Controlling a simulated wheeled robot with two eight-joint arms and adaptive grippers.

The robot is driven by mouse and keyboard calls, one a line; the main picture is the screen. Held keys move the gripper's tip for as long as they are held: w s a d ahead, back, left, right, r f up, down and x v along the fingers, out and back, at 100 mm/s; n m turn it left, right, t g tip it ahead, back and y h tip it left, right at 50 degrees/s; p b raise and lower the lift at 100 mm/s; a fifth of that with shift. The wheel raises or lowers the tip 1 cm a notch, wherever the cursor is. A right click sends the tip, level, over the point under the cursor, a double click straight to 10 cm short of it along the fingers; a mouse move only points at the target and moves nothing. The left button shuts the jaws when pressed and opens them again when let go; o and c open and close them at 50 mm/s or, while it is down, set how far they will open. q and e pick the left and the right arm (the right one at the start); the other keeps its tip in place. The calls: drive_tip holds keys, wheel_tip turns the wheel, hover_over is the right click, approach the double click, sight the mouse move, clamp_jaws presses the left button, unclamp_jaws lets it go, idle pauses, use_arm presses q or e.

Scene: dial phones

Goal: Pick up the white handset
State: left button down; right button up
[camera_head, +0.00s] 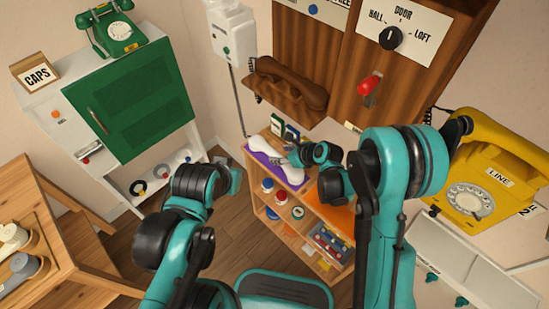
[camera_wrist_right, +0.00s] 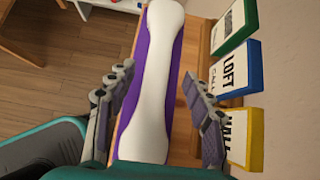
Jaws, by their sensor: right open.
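The white handset (camera_head: 264,147) lies on a purple mat (camera_head: 262,161) on top of a low wooden shelf. In the right wrist view the handset (camera_wrist_right: 157,62) runs lengthwise from the top edge down between my fingers, on the purple mat (camera_wrist_right: 133,90). My right gripper (camera_head: 288,161) is over the handset's nearer right part. In the wrist view my right gripper (camera_wrist_right: 157,108) is open, one finger on each side of the handset, with gaps visible. My left gripper (camera_head: 236,178) is small and dark, left of the shelf; its fingers cannot be made out.
Cards (camera_wrist_right: 235,70) stand along the wall side of the mat, close to my right finger. A yellow dial phone (camera_head: 485,180) is at right, a green one (camera_head: 117,32) on the left cabinet.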

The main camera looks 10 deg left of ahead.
sight(276, 154)
drive_tip(key=b+x, duration=0.1)
drive_tip(key=x, duration=0.3)
drive_tip(key=shift+s+a, duration=0.1)
drive_tip(key=shift+a, duration=0.1)
drive_tip(key=shift+c, duration=0.9)
clamp_jaws()
drive_tip(key=shift+r, duration=0.1)
